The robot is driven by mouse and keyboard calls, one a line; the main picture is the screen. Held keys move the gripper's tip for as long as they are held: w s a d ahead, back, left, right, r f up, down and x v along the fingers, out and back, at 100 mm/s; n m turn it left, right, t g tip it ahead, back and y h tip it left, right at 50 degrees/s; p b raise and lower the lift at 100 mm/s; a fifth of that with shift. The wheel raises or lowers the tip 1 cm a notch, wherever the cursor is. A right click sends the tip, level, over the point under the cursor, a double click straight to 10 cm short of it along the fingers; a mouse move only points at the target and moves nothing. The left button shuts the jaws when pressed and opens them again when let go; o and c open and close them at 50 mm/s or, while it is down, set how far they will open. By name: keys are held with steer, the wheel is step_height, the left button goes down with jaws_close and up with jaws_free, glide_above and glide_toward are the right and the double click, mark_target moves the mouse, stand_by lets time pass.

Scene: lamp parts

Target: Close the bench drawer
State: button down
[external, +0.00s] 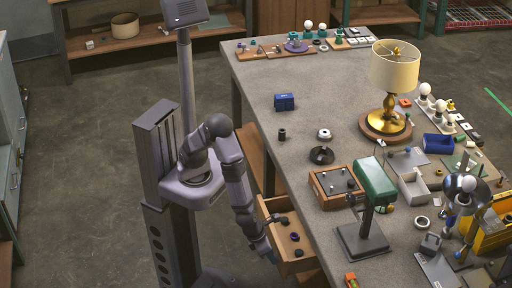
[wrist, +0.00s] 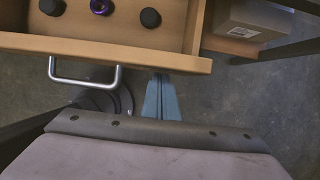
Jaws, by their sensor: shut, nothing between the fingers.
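The bench drawer (external: 294,267) is pulled out from the left side of the bench, in the external view. It holds several small dark round parts. In the wrist view the drawer front (wrist: 100,52) runs across the top, with a metal handle (wrist: 86,84) on its outer face. My gripper (wrist: 160,82) is shut and empty. Its fingertips are at the drawer front's lower edge in that picture, right of the handle; I cannot tell whether they touch it. In the external view my gripper is low beside the drawer front, and its fingertips are hard to make out.
The grey bench top (external: 275,135) carries a brass lamp (external: 393,85), a green lamp (external: 375,181) and several small parts. In the wrist view a grey box (wrist: 245,25) sits on a wooden shelf right of the drawer.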

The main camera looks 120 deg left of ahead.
steer(key=w+a+p, duration=0.3)
steer(key=w+a, duration=0.5)
steer(key=shift+d, duration=0.1)
steer(key=shift+s+d, duration=0.3)
steer(key=shift+d, duration=0.05)
steer(key=shift+s+d+r+b, duration=0.2)
steer(key=shift+s+d+b, duration=0.35)
steer(key=shift+s+d, duration=0.65)
steer(key=p+v, duration=0.2)
steer(key=v, duration=0.7)
steer(key=shift+r, duration=0.3)
